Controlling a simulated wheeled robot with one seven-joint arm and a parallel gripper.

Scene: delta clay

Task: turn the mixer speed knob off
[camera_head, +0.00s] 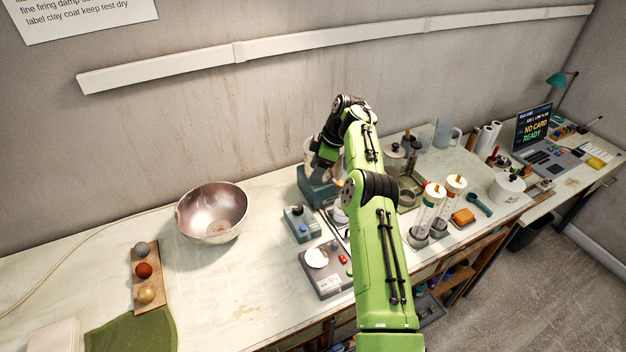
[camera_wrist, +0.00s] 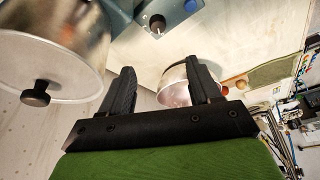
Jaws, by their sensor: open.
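A small blue-grey control box (camera_head: 301,224) with a dark knob (camera_head: 297,210) and a blue button sits on the bench in the head view, left of my arm. In the wrist view the black knob (camera_wrist: 157,22) shows near the top, beside a blue button (camera_wrist: 190,6). A larger blue-grey machine body (camera_head: 315,191) stands behind the box, partly hidden by my arm. My gripper (camera_wrist: 165,76) is open and empty; the knob lies beyond its fingertips, apart from them. The head view does not show the fingertips clearly. The knob's setting is too small to read.
A metal drum (camera_wrist: 50,60) with a black knob is close on the left in the wrist view. A metal bowl (camera_head: 213,212) stands left of the box. A grey scale (camera_head: 327,270) with a white disc lies in front. Jars and tools crowd the right.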

